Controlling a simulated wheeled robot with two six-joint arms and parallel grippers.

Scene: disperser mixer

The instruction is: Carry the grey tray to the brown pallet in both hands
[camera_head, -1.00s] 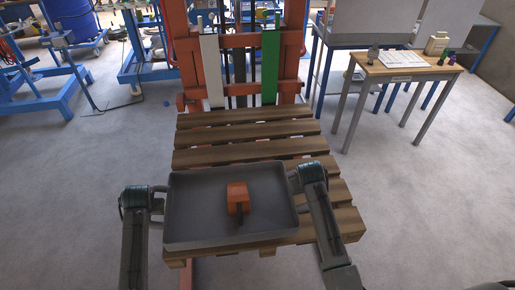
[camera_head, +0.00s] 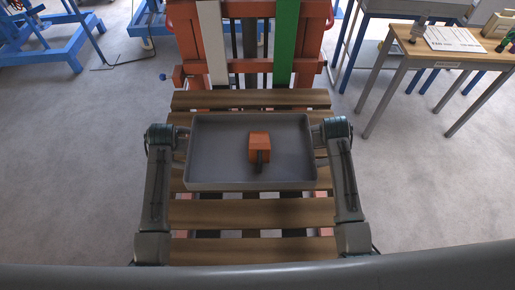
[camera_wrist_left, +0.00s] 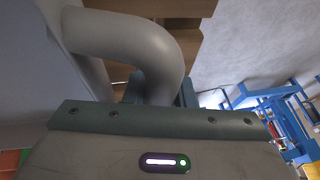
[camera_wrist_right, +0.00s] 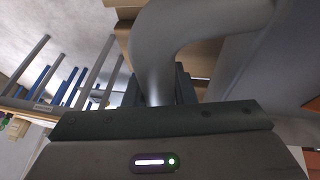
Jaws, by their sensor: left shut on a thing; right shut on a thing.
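The grey tray (camera_head: 222,152) is a shallow rectangular tray, roughly level, with an orange block-like thing (camera_head: 259,147) with a dark part inside it. It is over the middle of the brown slatted pallet (camera_head: 250,214); whether it touches the slats cannot be told. My left gripper (camera_head: 180,138) is shut on the tray's left handle, a thick grey bent bar in the left wrist view (camera_wrist_left: 130,40). My right gripper (camera_head: 318,134) is shut on the right handle, also a bent bar in the right wrist view (camera_wrist_right: 165,55). The fingertips are mostly hidden.
The pallet sits before an orange lift frame (camera_head: 325,67) with a white strip (camera_head: 212,45) and a green strip (camera_head: 286,42). A wooden-topped table (camera_head: 455,55) with small items stands at the back right. Blue frames (camera_head: 45,45) stand at the back left. Floor either side is clear.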

